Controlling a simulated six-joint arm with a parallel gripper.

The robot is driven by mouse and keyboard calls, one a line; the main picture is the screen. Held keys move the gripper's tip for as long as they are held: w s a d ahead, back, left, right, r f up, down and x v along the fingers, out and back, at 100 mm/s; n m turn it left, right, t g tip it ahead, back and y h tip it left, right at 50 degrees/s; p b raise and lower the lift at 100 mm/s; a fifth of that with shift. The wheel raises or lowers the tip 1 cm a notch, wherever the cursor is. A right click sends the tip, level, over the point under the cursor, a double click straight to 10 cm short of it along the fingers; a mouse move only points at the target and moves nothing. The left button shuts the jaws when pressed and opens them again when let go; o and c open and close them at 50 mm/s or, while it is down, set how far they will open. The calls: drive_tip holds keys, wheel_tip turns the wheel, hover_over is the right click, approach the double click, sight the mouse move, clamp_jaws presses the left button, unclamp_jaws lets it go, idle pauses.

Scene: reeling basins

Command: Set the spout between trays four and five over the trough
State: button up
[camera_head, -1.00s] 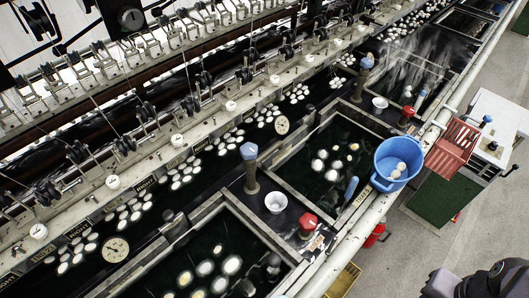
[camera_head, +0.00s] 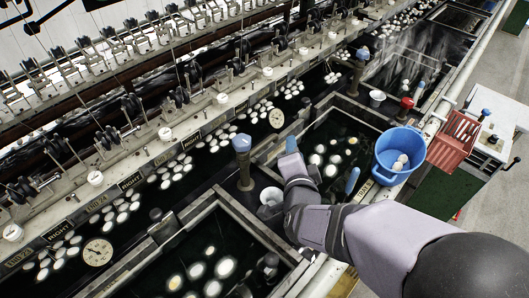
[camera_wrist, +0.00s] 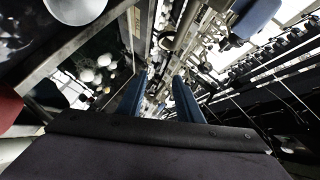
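A post with a blue cap (camera_head: 242,142), which seems to be the spout, stands on the divider between two dark water trays, the nearer tray (camera_head: 222,240) and the farther tray (camera_head: 345,130). The trough (camera_head: 130,228) with clusters of white cocoons runs along their left side. My gripper (camera_head: 291,146) is to the right of the post, apart from it, above the edge of the farther tray. In the wrist view its two blue fingers (camera_wrist: 161,85) are apart with nothing held between them. A blue block, probably the cap (camera_wrist: 257,18), shows at upper right there.
A white cup (camera_head: 271,197) stands between the post and my forearm; a white bowl shape (camera_wrist: 75,8) shows in the wrist view. A blue bucket (camera_head: 399,150) and red crate (camera_head: 455,138) are to the right. Reeling machinery lines the upper left.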

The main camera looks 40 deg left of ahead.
sight(264, 146)
drive_tip(key=s+a+m, duration=0.1)
drive_tip(key=s, duration=0.1)
drive_tip(key=s+a+f+m+y+b, duration=0.1)
drive_tip(key=a, duration=0.1)
drive_tip(key=s+a+t+y, duration=0.1)
drive_tip(key=s+a, duration=0.1)
drive_tip(key=shift+s+f+m, duration=0.3)
drive_tip(key=shift+f+m, duration=0.1)
drive_tip(key=shift+p+x, duration=0.6)
drive_tip(key=shift+x, duration=2.6)
clamp_jaws()
